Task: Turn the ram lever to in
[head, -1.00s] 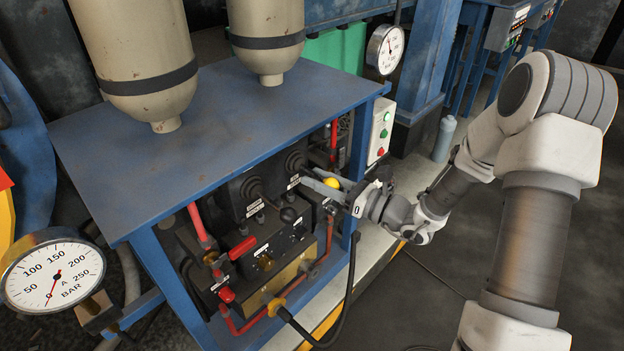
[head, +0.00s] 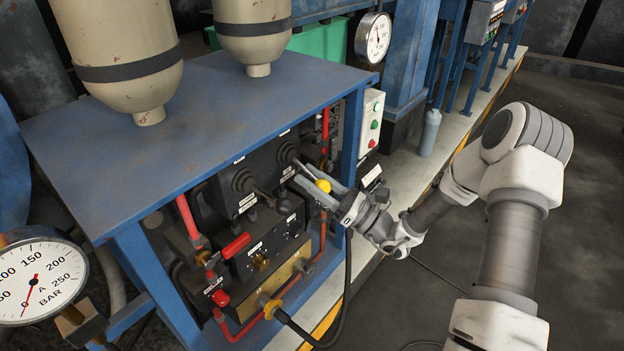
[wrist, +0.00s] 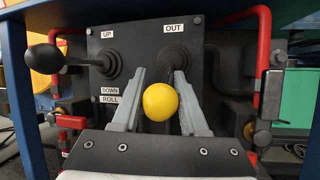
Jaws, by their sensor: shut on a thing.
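The ram lever has a round yellow knob (wrist: 160,101) and a dark boot (wrist: 175,57) below a white OUT label (wrist: 174,28). Its knob also shows in the head view (head: 323,186), standing out from the black valve panel. My gripper (wrist: 161,76) is shut on the ram lever, with one grey finger on each side of the knob. In the head view my gripper (head: 313,180) reaches in from the right. Most of the lever's shaft, and any label below it, is hidden by the knob and gripper.
A second lever with a black knob (wrist: 45,58) stands to the left, by the UP, DOWN and ROLL labels. Red pipes (wrist: 265,60) flank the panel. The blue bench top (head: 200,120) is above, and its front post (head: 352,150) is close to my wrist.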

